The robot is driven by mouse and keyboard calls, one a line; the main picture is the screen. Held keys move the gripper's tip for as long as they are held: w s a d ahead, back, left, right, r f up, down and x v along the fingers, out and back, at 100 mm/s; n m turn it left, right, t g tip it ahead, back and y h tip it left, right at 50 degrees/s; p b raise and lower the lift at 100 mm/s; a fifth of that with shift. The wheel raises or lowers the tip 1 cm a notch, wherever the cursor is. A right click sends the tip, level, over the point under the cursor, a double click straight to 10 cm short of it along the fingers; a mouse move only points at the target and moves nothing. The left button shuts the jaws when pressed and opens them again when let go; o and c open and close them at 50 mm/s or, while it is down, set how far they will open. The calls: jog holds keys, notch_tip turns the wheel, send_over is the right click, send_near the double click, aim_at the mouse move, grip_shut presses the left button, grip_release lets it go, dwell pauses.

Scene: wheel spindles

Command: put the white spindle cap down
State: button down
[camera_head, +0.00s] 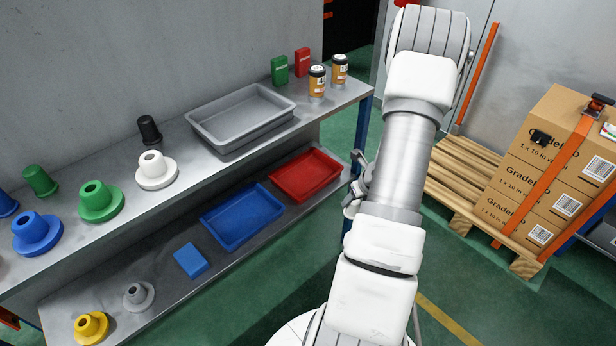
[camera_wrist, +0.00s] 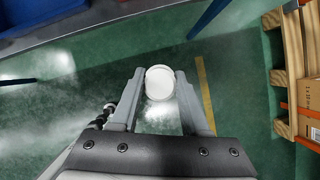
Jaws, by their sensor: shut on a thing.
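The white spindle cap (camera_wrist: 159,84) shows in the wrist view as a round white piece between my fingertips. My gripper (camera_wrist: 160,75) is shut on it, with one finger on each side. Green floor lies below the cap in that view. In the head view my arm hides most of the gripper, which is off the front edge of the shelf. A white spindle (camera_head: 156,172) with a wide flange stands on the upper shelf (camera_head: 215,168). A black cap (camera_head: 149,129) and a green cap (camera_head: 40,180) stand behind the row of spindles.
The upper shelf also holds a green spindle (camera_head: 100,202), a blue spindle (camera_head: 37,233), a grey tray (camera_head: 241,116) and two jars (camera_head: 317,82). The lower shelf has a blue tray (camera_head: 242,215) and a red tray (camera_head: 306,174). Boxes (camera_head: 545,165) stand on a pallet at right.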

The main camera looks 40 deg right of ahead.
jog(key=w+f+t+b, duration=0.1)
jog(key=b, duration=0.1)
jog(key=shift+w+d+f+b, duration=0.15)
jog(key=shift+f+b, duration=0.05)
jog(key=shift+b, duration=0.1)
jog(key=w+d+f, duration=0.1)
jog(key=w, duration=0.5)
jog(key=w+d+f+t, duration=0.1)
jog(key=w, duration=0.6)
jog(key=w+d+f+t+b, duration=0.1)
jog(key=w+f, duration=0.1)
jog(key=w, duration=0.5)
jog(key=shift+d, duration=0.1)
jog(key=shift+w+d+f+h+b, duration=0.15)
jog(key=shift+w+f+b, duration=0.15)
jog(key=shift+f, duration=0.35)
jog(key=shift+w+f+h+b, duration=0.2)
jog(key=shift+f+b, duration=0.2)
jog(key=shift+f, duration=0.25)
jog(key=shift+w+r+g, duration=0.25)
jog(key=shift+w+g, duration=0.05)
jog(key=shift+g, duration=0.2)
jog(key=shift+w+d+g, duration=0.1)
jog(key=shift+w+g, duration=0.45)
jog(key=shift+g, duration=0.55)
jog(key=shift+f+b, duration=0.6)
jog(key=shift+f, duration=0.1)
